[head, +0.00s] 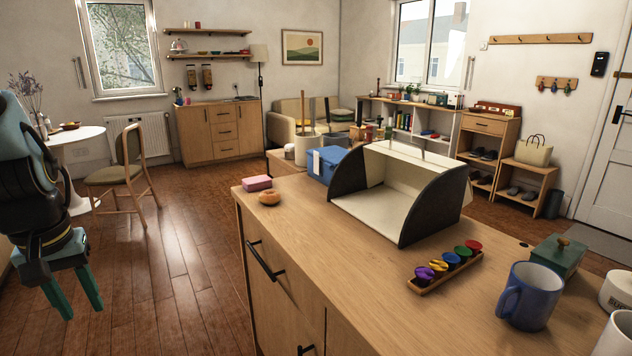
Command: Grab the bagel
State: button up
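The bagel (269,198) is a small round orange-brown thing on the wooden counter (330,240), close to its left edge. It lies just in front of a pink block (257,183). My gripper (75,304) hangs at the far left of the head view, its two teal fingers pointing down and spread apart with nothing between them. It is over the floor, well to the left of the counter and apart from the bagel.
An open bread box (404,191) with dark side panels stands behind and right of the bagel, near a blue box (325,164). A tray of colored pieces (446,266) and a blue mug (528,296) are at right. A chair (124,172) stands beyond my gripper. The counter's front left is clear.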

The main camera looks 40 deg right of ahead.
aim_at(269, 196)
jog(key=i+z, duration=0.1)
jog(key=z, duration=0.35)
jog(key=i+z, duration=0.1)
jog(key=z, duration=0.35)
jog(key=i+j+z, duration=0.45)
jog(key=j, duration=0.3)
jog(key=i+j+z, duration=0.2)
jog(key=i+j, duration=0.3)
jog(key=j, duration=0.2)
jog(key=i+j, duration=0.15)
jog(key=j, duration=0.2)
